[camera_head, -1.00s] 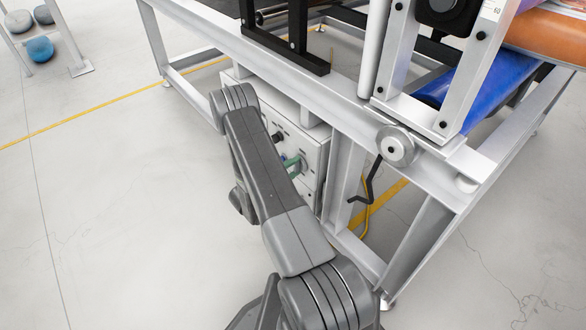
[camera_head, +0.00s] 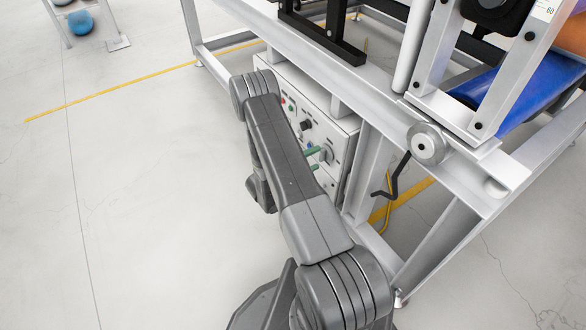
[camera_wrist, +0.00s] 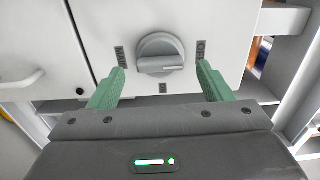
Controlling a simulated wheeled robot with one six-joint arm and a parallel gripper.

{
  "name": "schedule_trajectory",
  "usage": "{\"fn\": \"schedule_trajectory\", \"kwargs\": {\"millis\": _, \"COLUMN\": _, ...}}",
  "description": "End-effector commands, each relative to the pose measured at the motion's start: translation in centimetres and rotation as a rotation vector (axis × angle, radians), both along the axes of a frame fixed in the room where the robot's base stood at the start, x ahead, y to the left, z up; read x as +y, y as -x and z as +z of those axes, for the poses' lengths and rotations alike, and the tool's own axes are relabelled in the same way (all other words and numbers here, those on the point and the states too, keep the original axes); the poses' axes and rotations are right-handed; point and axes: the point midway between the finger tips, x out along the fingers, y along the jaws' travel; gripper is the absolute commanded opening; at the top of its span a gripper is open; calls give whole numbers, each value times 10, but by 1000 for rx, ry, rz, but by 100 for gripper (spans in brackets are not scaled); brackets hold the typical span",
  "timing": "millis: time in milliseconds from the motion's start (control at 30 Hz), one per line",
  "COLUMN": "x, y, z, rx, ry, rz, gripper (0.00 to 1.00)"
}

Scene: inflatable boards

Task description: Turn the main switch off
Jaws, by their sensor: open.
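The main switch (camera_wrist: 160,54) is a round grey rotary knob on a white panel in the wrist view, with its grip bar lying about level. Small dark labels sit to its left, to its right and below it. My gripper (camera_wrist: 160,76) is open, with one green finger on each side of the knob and a gap to it on both sides. In the head view the knob (camera_head: 327,154) shows on the control box's front, beside the green fingers of my gripper (camera_head: 313,159), which my arm partly hides.
The white control box (camera_head: 340,140) is mounted under the machine's grey frame (camera_head: 300,62). It carries a black knob (camera_head: 306,125) and small coloured buttons. A black crank (camera_head: 395,180) hangs at the right.

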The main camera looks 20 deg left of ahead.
Motion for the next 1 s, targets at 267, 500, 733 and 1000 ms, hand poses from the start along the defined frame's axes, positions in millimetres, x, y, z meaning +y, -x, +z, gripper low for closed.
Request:
{"fn": "schedule_trajectory", "kwargs": {"millis": 267, "x": 35, "y": 43, "z": 1, "rx": 1, "ry": 1, "rz": 6, "gripper": 73}}
{"fn": "schedule_trajectory", "kwargs": {"millis": 500, "x": 58, "y": 73, "z": 1, "rx": -1, "ry": 1, "rz": 4, "gripper": 73}}
{"fn": "schedule_trajectory", "kwargs": {"millis": 733, "x": 68, "y": 86, "z": 0, "rx": -1, "ry": 1, "rz": 1, "gripper": 73}}
{"fn": "schedule_trajectory", "kwargs": {"millis": 1000, "x": 69, "y": 88, "z": 0, "rx": 0, "ry": 0, "rz": 0, "gripper": 73}}
